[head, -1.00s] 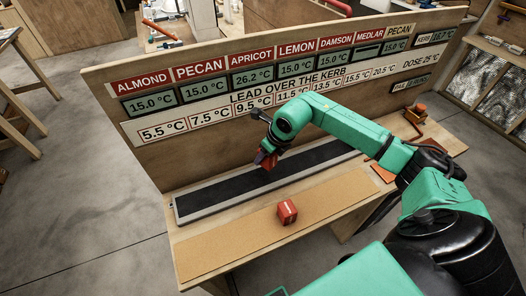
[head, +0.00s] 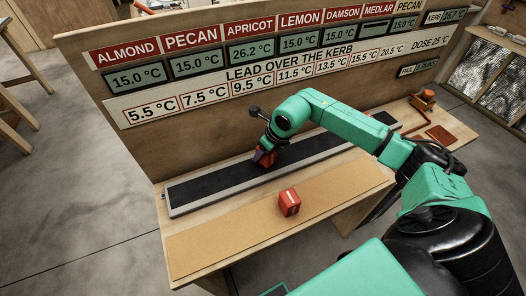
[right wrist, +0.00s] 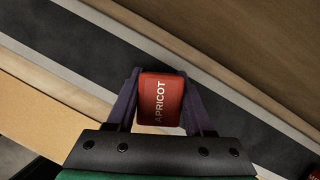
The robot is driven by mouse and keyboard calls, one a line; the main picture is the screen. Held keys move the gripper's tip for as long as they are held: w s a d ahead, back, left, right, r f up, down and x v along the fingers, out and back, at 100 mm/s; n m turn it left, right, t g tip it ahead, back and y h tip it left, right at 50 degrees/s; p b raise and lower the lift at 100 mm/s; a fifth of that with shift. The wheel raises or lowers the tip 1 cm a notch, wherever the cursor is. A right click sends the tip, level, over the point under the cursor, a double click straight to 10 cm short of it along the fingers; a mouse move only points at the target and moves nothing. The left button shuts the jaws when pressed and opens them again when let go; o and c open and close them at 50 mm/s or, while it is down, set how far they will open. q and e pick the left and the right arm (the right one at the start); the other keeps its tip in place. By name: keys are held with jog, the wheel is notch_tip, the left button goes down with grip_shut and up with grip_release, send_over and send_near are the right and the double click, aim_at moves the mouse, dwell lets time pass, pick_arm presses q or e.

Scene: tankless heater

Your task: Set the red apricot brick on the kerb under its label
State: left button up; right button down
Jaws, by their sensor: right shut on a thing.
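My right gripper (right wrist: 160,103) is shut on the red apricot brick (right wrist: 160,99), with one finger on each side. The brick's white APRICOT lettering faces the wrist camera. In the head view the brick (head: 263,158) is over the dark kerb (head: 215,183), roughly below the APRICOT label (head: 250,27) on the upright board. I cannot tell whether it touches the kerb or hangs just above it. The apricot display (head: 250,52) reads 26.2 °C. My left gripper is not in view.
A second red brick (head: 289,202) sits on the cork mat (head: 225,237) in front of the kerb. The board (head: 140,146) stands close behind the kerb. An orange device (head: 424,99) stands at the bench's right end. The kerb's left part is clear.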

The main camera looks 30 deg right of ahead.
jog(key=shift+f+b, duration=0.45)
jog(key=shift+f, duration=0.05)
jog(key=shift+c, duration=1)
grip_release()
jog(key=b+v, duration=0.2)
jog(key=v, duration=1.2)
jog(key=shift+r, duration=0.25)
jog(key=shift+s, duration=0.15)
